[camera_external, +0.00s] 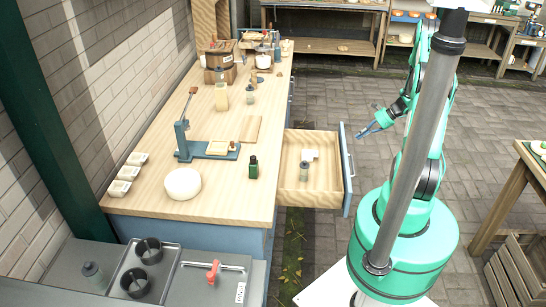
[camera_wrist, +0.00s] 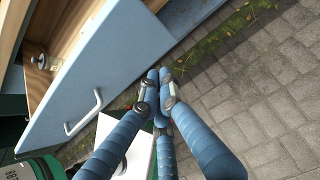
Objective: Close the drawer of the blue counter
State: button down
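The blue counter (camera_external: 190,232) has a pale wooden top. Its drawer (camera_external: 322,182) stands pulled out on the right side, with a grey jar (camera_external: 304,171) and a small white item (camera_external: 310,154) inside. The drawer's blue front (camera_external: 346,167) faces right; in the wrist view the front (camera_wrist: 110,70) shows its pale bar handle (camera_wrist: 86,116). My gripper (camera_external: 364,133) is outside the drawer, near the far end of its front. In the wrist view my gripper's blue fingertips (camera_wrist: 159,76) are together with nothing between them. They look apart from the front, though exact contact is unclear.
A dark green bottle (camera_external: 253,167), a white round item (camera_external: 183,184) and a blue press (camera_external: 184,142) stand on the countertop. Paved floor (camera_external: 350,105) lies open beyond the drawer. A wooden table (camera_external: 520,170) and crate (camera_external: 518,270) stand at the right.

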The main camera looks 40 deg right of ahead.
jog(key=w+a+f+b, duration=0.1)
jog(key=w+a, duration=0.3)
jog(key=shift+f, duration=0.4)
jog(key=shift+w+a, duration=0.1)
jog(key=shift+a, duration=0.05)
send_over(286, 143)
dwell(0.6)
jog(key=shift+r, duration=0.1)
dwell(0.3)
